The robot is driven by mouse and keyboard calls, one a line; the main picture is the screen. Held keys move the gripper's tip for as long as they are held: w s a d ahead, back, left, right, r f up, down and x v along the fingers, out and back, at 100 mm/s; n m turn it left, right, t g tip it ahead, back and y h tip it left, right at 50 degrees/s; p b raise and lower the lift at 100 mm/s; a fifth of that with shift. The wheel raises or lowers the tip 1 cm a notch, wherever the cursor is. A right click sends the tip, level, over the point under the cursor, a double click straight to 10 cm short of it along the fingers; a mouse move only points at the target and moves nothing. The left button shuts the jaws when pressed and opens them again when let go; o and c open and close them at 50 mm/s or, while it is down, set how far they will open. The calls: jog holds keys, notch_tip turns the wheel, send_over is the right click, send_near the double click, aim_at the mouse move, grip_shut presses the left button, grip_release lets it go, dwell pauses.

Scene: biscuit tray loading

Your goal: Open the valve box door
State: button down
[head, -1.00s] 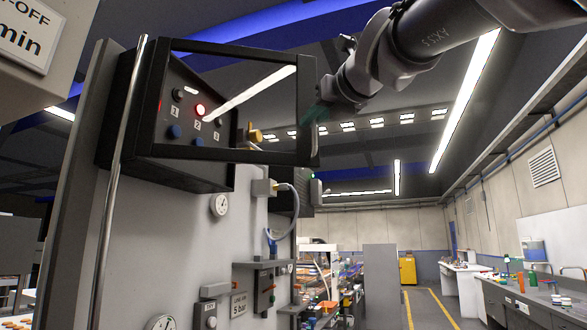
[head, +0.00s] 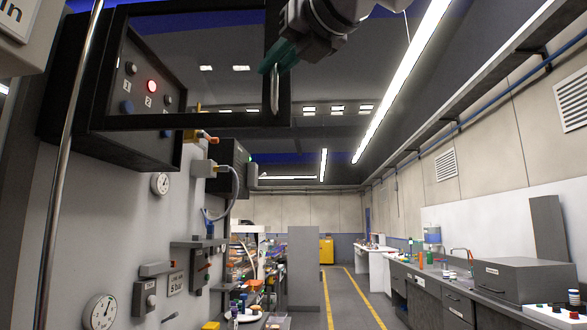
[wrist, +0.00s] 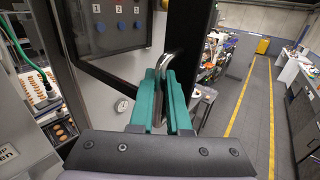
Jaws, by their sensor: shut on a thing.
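The valve box (head: 130,150) is a dark box on the grey wall panel at the upper left of the head view. Its black-framed, see-through door (head: 210,121) stands ajar, swung out from the box front. A metal bar handle (head: 275,92) sits on the door's right side. My gripper (head: 279,62) reaches down from the top of the head view to that handle. In the wrist view, the green fingers of my gripper (wrist: 165,90) are closed around the handle (wrist: 168,58), beside the black door frame (wrist: 192,30). The fingers hide part of the handle.
Gauges (head: 102,312), a hose (head: 234,185) and small fittings stick out from the wall panel below the box. A long metal rod (head: 62,180) stands at left. A grey bench (head: 440,285) runs along the right. The yellow-lined floor (head: 350,300) between is clear.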

jog(key=shift+s+a, duration=0.2)
jog(key=shift+s, duration=0.05)
jog(key=c, duration=1)
grip_release()
jog(key=shift+c, duration=0.2)
jog(key=shift+s, duration=0.1)
jog(key=v, duration=1)
jog(key=shift+s+d, duration=0.15)
jog(key=shift+d, duration=0.2)
